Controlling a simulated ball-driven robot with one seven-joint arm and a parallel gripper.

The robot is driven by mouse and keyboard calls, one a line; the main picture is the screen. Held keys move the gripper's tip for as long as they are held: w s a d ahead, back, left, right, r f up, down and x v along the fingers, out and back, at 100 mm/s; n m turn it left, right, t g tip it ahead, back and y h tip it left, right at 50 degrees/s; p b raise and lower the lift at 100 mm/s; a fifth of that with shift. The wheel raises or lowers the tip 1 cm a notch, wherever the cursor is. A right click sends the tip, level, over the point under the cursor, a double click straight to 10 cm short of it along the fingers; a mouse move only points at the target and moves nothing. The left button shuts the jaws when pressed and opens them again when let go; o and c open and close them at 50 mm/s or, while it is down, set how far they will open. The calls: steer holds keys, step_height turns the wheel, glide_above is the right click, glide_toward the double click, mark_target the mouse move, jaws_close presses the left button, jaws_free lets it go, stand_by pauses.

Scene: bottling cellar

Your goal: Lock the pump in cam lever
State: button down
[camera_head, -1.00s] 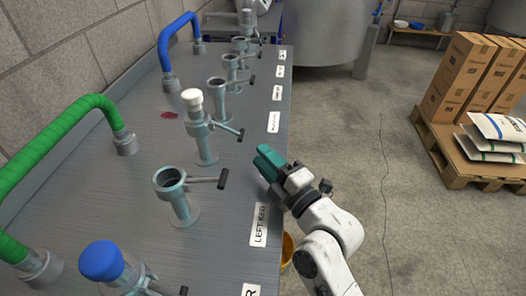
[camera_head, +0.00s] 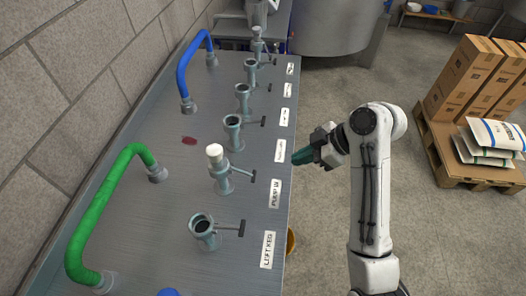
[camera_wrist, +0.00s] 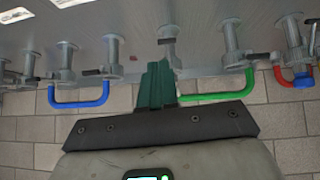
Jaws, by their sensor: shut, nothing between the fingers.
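The pump in port (camera_head: 222,178) is a grey upright fitting with a white-topped piece seated in it, behind the "PUMP IN" label (camera_head: 275,193). My gripper (camera_head: 297,158) has teal fingers, shut and empty. It is at the bench's right edge, right of the port and a little farther along the bench. In the wrist view the fingers (camera_wrist: 157,68) point toward the row of fittings; I cannot tell there which one is the pump in port.
The left keg port (camera_head: 205,232) stands nearer, open-topped, its lever pointing right. Several similar ports stand farther along the bench. A green hose (camera_head: 105,205) and a blue hose (camera_head: 183,68) arch along the wall side. Boxes (camera_head: 466,75) stand on a pallet at right.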

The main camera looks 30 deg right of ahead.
steer(key=a+x, duration=0.1)
steer(key=x, duration=1.1)
steer(key=shift+a+g, duration=0.3)
steer(key=shift+g, duration=0.1)
